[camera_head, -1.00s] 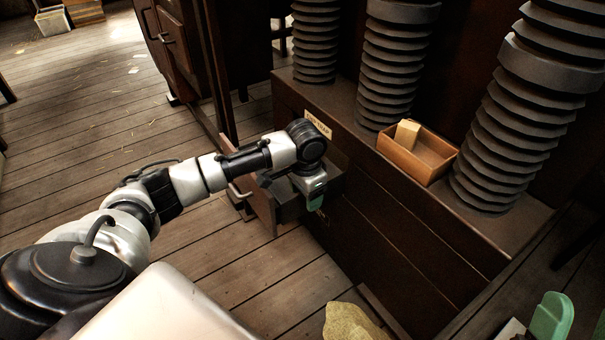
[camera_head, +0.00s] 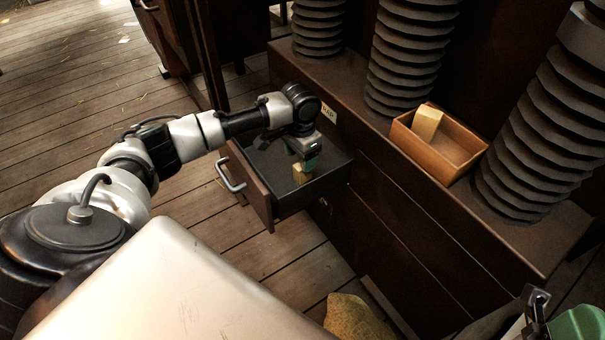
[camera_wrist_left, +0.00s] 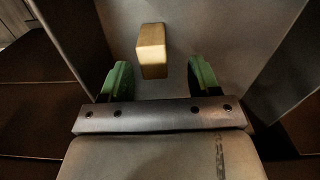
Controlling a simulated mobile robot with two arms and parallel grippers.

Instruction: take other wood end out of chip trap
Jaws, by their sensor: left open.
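The chip trap (camera_head: 262,200) is a dark drawer, pulled open from the press base, with a metal handle on its front. A pale wood end (camera_head: 301,176) stands on its grey floor; it also shows in the left wrist view (camera_wrist_left: 151,50). My left gripper (camera_head: 305,163) points down into the drawer, right above this block. Its green fingers are spread, with the block just beyond the tips and roughly between them. Another wood end (camera_head: 427,122) leans in an open wooden box (camera_head: 455,165) on the ledge. A green part at the lower right seems to be my right gripper (camera_head: 575,325), cut off by the edge.
Large ribbed dark screw columns (camera_head: 412,55) stand on the ledge behind the drawer and beside the box. A yellowish lump (camera_head: 352,318) lies low in the middle. The plank floor (camera_head: 70,95) at left is mostly clear.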

